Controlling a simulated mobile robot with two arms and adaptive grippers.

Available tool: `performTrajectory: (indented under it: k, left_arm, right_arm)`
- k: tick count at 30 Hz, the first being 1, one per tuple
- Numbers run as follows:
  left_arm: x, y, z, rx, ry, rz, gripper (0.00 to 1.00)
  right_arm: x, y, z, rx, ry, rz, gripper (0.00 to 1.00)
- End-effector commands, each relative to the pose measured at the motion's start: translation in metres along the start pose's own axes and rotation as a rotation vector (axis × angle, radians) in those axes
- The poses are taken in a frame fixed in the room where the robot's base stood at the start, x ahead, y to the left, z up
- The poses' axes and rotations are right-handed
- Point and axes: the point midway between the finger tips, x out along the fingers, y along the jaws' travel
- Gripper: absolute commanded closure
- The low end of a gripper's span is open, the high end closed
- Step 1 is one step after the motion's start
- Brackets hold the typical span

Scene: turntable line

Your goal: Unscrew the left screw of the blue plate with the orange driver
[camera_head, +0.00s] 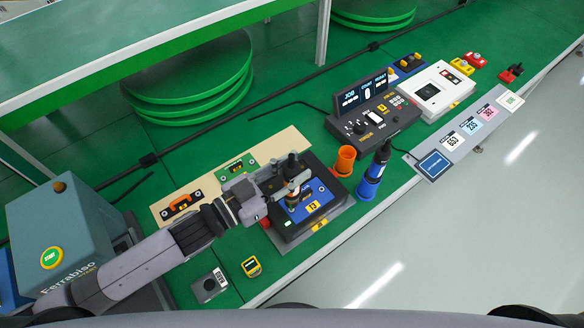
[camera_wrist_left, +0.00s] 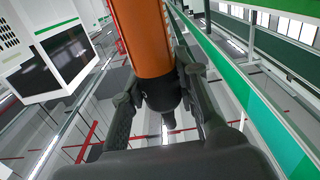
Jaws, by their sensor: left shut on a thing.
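My left gripper (camera_head: 284,184) is shut on the orange driver (camera_head: 293,190), which stands about upright over the left part of the blue plate (camera_head: 322,197). In the left wrist view the driver's orange handle with its black collar (camera_wrist_left: 143,42) sits between the fingers of the gripper (camera_wrist_left: 160,88). The blue plate carries a yellow label and lies on a dark fixture (camera_head: 337,208). The driver and fingers cover the plate's left side, so I cannot tell whether the tip touches the left screw. My right gripper is not in view.
An empty orange holder (camera_head: 344,161) and a blue holder (camera_head: 368,188) with a dark driver stand right of the fixture. A control box (camera_head: 372,126) is behind them. A beige board (camera_head: 290,142) with an orange-handled part and a green plate lies behind my arm.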

Motion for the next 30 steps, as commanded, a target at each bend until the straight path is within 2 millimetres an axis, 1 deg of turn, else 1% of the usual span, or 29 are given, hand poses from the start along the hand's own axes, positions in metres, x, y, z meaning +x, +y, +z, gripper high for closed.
performTrajectory:
  k: [1, 30]
  left_arm:
    - [-0.0013, 0.0001, 0.0067, -0.006, -0.015, -0.003, 1.0]
    - [-0.0012, -0.0003, 0.0041, -0.004, -0.015, -0.003, 1.0]
  right_arm:
    - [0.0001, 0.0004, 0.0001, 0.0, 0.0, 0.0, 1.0]
    - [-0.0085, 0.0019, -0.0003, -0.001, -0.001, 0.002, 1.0]
